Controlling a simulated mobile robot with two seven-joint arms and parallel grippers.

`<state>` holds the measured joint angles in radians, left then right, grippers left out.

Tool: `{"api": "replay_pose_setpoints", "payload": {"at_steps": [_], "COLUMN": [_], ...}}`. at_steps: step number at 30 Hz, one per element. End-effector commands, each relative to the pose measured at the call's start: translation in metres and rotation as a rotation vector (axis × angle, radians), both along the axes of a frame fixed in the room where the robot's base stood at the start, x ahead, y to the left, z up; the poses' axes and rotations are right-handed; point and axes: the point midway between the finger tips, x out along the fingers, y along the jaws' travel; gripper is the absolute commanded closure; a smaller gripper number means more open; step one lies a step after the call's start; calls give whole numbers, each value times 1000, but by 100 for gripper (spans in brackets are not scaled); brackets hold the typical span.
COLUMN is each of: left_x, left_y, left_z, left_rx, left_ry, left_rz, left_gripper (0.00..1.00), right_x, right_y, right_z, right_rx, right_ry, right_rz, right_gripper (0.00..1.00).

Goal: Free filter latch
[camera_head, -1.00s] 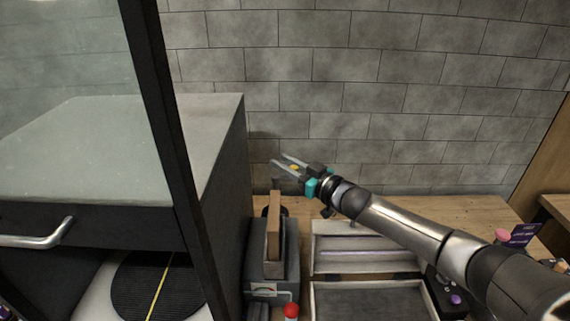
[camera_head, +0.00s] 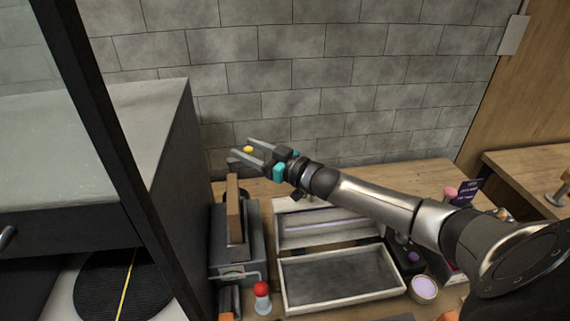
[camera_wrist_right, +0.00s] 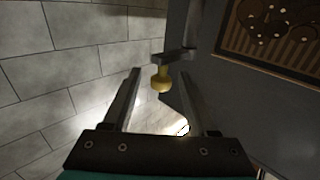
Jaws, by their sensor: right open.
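A yellow knob (camera_head: 248,149), which may be part of the filter latch, shows between the fingers of my right gripper (camera_head: 242,147) in the head view. In the right wrist view the yellow knob (camera_wrist_right: 161,80) hangs from a short grey arm (camera_wrist_right: 178,55). It sits between the open fingertips of my right gripper (camera_wrist_right: 160,72), with a visible gap on both sides. The gripper is above the rear of a dark grey machine (camera_head: 238,255) with an upright wooden panel (camera_head: 234,212). My left gripper is not in view.
A tall dark cabinet (camera_head: 172,190) stands left of the machine. A grey tile wall (camera_head: 350,90) rises close behind. An open tray (camera_head: 340,278), a red-topped bottle (camera_head: 262,297) and a purple-filled cup (camera_head: 424,288) are on the bench. The right wrist view shows a wood-framed slatted panel (camera_wrist_right: 275,30).

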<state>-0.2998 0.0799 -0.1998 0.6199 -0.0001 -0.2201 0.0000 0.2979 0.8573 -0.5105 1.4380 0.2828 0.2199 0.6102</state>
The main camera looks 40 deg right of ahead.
Motion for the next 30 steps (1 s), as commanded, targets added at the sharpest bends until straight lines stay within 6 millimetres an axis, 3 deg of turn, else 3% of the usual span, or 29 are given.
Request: {"api": "replay_pose_setpoints", "payload": {"at_steps": [18, 30], "left_x": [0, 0], "left_y": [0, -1], "left_z": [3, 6], "left_rx": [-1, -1], "left_ry": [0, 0], "left_rz": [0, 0], "left_gripper": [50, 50], "right_x": [-70, -105], "right_y": [-25, -38], "right_z": [-1, 0], "right_rx": [-1, 1], "right_ry": [3, 1], "right_rz": [1, 1], "right_gripper": [42, 42]}}
